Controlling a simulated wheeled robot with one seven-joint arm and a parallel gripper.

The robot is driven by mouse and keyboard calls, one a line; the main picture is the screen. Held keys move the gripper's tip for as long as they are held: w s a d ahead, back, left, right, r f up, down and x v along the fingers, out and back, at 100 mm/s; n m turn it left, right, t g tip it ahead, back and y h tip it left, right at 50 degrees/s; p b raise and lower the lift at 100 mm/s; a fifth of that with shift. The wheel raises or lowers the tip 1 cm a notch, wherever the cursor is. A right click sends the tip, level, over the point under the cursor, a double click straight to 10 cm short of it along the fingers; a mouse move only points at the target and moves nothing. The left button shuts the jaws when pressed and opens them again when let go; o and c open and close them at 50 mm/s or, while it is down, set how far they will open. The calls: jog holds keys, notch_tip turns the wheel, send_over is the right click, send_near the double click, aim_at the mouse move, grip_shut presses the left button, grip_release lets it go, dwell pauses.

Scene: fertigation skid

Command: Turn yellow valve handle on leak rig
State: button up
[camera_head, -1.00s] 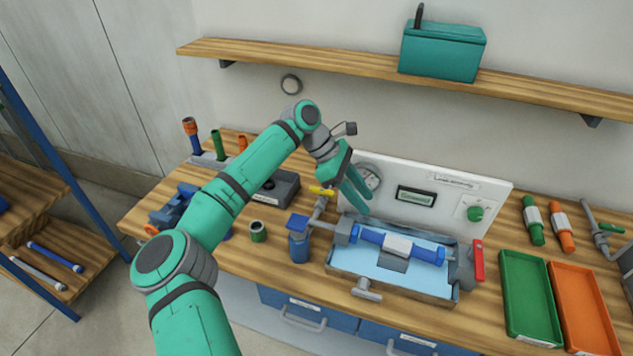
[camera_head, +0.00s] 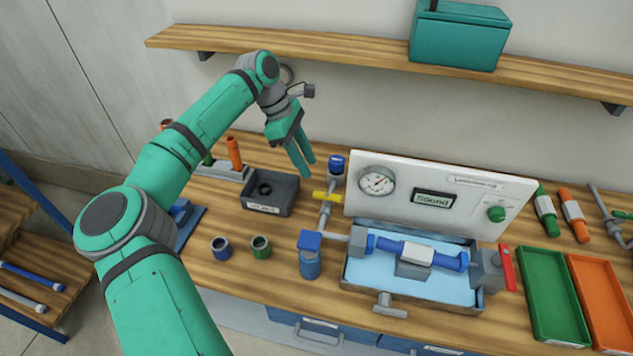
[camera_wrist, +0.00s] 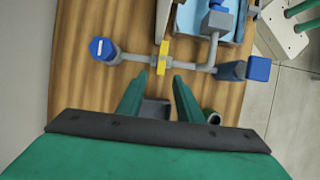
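The yellow valve handle (camera_head: 327,196) sits on a grey pipe left of the leak rig's panel (camera_head: 436,200). In the wrist view the yellow handle (camera_wrist: 163,57) lies across the pipe, just beyond my fingertips and between their lines. My gripper (camera_head: 304,170) is open and empty, above and to the left of the handle, its fingers pointing down; it also shows in the wrist view (camera_wrist: 155,80). I see no contact with the handle. The rig's water tray (camera_head: 365,287) holds a blue pipe piece (camera_head: 448,262). The display (camera_head: 434,198) reads "Sound".
A dark grey box (camera_head: 284,196) stands below my gripper, with a blue ring (camera_head: 221,248) and a green ring (camera_head: 260,247) in front. A blue-capped pipe end (camera_head: 337,165) rises close right of my fingers. Green (camera_head: 553,300) and orange trays (camera_head: 606,305) lie at right.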

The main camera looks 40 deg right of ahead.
aim_at(326, 195)
jog(key=x, duration=0.3)
jog(key=s+x, duration=0.1)
jog(key=x, duration=0.5)
jog(key=shift+s+d+r, duration=0.15)
jog(key=shift+d+r, duration=0.05)
jog(key=shift+r, duration=0.1)
jog(key=shift+d+f, duration=0.15)
jog(key=shift+f, duration=0.45)
jog(key=shift+c, duration=0.6)
grip_shut()
